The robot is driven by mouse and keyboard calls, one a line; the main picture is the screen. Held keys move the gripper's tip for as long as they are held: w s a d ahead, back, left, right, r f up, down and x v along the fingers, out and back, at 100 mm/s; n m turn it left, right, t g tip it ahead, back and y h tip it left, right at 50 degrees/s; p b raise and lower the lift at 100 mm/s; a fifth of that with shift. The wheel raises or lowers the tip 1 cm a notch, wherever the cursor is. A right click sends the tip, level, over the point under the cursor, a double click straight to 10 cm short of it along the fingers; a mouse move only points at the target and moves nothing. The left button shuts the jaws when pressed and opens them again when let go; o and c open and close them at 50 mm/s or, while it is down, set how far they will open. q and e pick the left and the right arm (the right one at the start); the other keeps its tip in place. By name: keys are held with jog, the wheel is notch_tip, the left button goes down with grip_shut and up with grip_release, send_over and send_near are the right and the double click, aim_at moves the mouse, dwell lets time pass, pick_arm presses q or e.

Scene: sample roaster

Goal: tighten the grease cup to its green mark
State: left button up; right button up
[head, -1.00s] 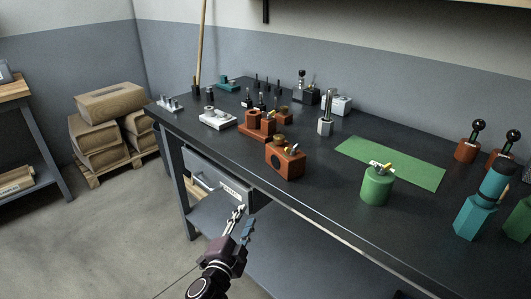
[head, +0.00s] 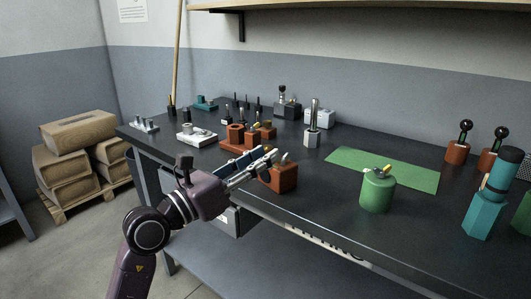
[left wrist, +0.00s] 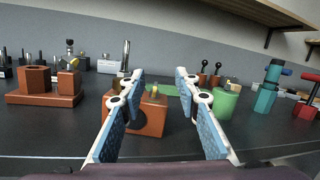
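An orange block (head: 284,179) with a round dark bore stands near the front edge of the bench. A small fitting with a yellow pointer sits on its top; it is partly covered by my fingers in the head view. The block also shows between my fingers in the left wrist view (left wrist: 152,117), with the yellow pointer (left wrist: 155,91) on top. I cannot make out a green mark on it. My left gripper (head: 271,154) is open and empty, its fingers pointing at the block from the front left. My right gripper is not in view.
A green can (head: 378,192) with a yellow lever stands right of the block, before a green mat (head: 400,172). Other orange parts (head: 236,135) stand behind the block. A teal-and-black item (head: 487,205) stands at the right. The bench front is clear between block and can.

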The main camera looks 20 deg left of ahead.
aim_at(267, 146)
pick_arm(q)
jog(key=a+y, duration=0.1)
jog(key=w+a+f+y, duration=0.1)
jog(key=w+a+y, duration=0.1)
jog(key=a, duration=0.1)
jog(key=shift+a+f+m+g, duration=0.1)
jog(key=shift+f+m+g, duration=0.2)
jog(key=shift+f+m, duration=0.1)
jog(key=shift+w+a, duration=0.1)
jog(key=shift+w, duration=0.1)
jog(key=x, duration=0.7)
jog(key=shift+w+f+b, duration=0.2)
jog(key=shift+w+b, duration=0.05)
jog(key=shift+b, duration=0.15)
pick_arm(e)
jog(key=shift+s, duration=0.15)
pick_arm(q)
grip_shut()
jog(key=shift+m, duration=0.3)
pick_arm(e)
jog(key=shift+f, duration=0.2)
